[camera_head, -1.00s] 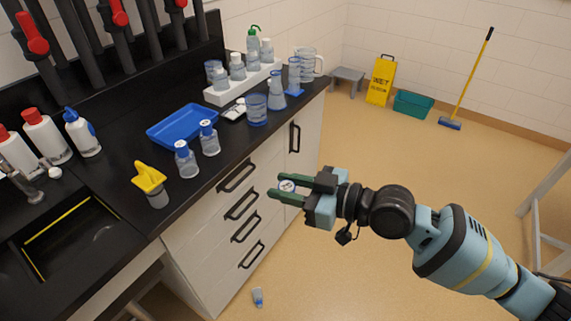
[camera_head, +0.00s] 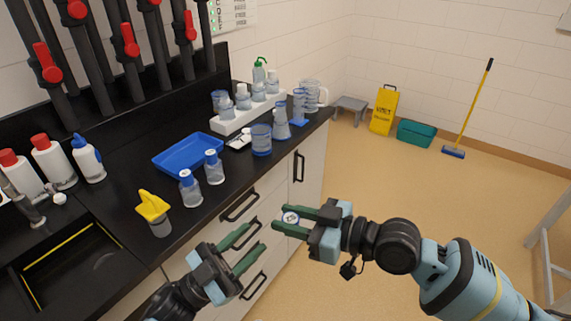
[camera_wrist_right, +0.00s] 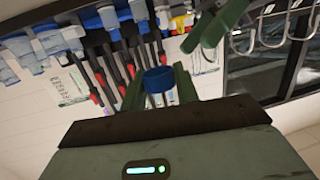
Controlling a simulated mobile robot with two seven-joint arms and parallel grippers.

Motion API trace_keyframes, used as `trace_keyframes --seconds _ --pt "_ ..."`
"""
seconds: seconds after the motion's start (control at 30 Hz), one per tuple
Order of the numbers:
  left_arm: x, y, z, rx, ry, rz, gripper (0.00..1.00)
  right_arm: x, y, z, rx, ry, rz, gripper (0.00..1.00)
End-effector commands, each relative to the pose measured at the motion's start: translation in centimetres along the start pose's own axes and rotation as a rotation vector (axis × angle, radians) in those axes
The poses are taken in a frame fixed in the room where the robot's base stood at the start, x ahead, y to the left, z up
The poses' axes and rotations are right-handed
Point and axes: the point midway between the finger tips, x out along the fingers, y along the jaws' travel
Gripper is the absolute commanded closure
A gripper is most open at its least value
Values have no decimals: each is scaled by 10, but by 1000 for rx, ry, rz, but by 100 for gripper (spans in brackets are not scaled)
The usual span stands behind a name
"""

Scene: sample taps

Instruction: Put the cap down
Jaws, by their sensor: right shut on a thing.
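My right gripper (camera_head: 280,216) is shut on a small round cap (camera_head: 291,217), its top white with a dark mark in the head view. In the right wrist view the cap (camera_wrist_right: 159,80) looks blue and sits between the green fingers. It is held in the air in front of the drawers, off the counter. My left gripper (camera_head: 254,237) is below and left of it, fingers apart, with nothing seen between them.
A blue tray (camera_head: 187,156) lies behind the bottles. A yellow-topped container (camera_head: 153,207) stands near the counter's front edge, beside the sink (camera_head: 75,250). A white rack (camera_head: 245,114) with bottles and a blue beaker (camera_head: 261,140) are farther back. Bare counter shows around the bottles.

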Motion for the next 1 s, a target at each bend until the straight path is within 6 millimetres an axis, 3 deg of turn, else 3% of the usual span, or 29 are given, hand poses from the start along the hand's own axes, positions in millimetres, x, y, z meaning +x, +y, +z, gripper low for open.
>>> trace_keyframes --seconds 0.2,0.5,0.8,1.0 --pt "42 12 -36 59 146 340 64 0 0 0 0 0 0 90" --pt "78 46 -65 199 232 806 64 0 0 0 0 0 0 90" --pt "96 76 -76 417 241 1252 64 0 0 0 0 0 0 90" --pt "99 79 -75 578 192 1546 64 0 0 0 0 0 0 90"
